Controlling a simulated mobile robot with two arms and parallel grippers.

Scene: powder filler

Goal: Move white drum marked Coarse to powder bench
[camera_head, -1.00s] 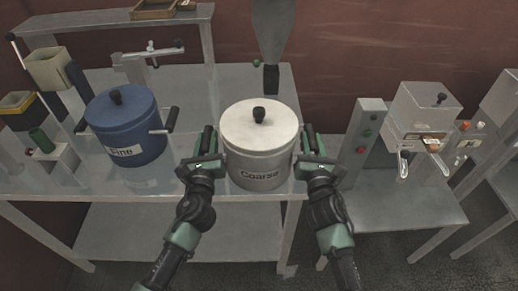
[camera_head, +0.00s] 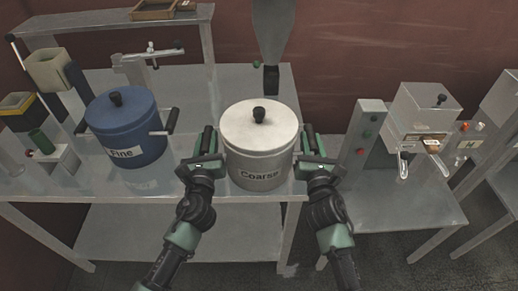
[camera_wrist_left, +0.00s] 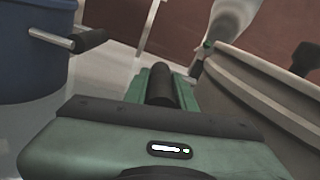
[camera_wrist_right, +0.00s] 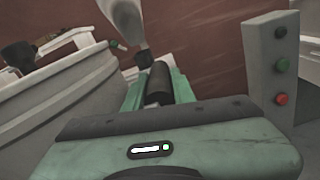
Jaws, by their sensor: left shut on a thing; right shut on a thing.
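The white drum marked Coarse (camera_head: 258,152) has a lid with a black knob and is upright at the front right of the grey bench (camera_head: 115,215). My left gripper (camera_head: 207,150) is shut on the drum's left handle, and my right gripper (camera_head: 312,150) is shut on its right handle. The left wrist view shows the black handle (camera_wrist_left: 160,85) between the fingers, with the drum's side (camera_wrist_left: 255,80) at right. The right wrist view shows the other handle (camera_wrist_right: 158,82), with the drum (camera_wrist_right: 50,95) at left. Whether the drum touches the bench is hard to tell.
A blue drum marked Fine (camera_head: 125,130) stands left of the white drum. A grey funnel spout (camera_head: 271,40) hangs behind it. A grey post with buttons (camera_head: 362,140) and a small machine (camera_head: 420,115) stand on a lower table (camera_head: 400,205) at right, across a gap.

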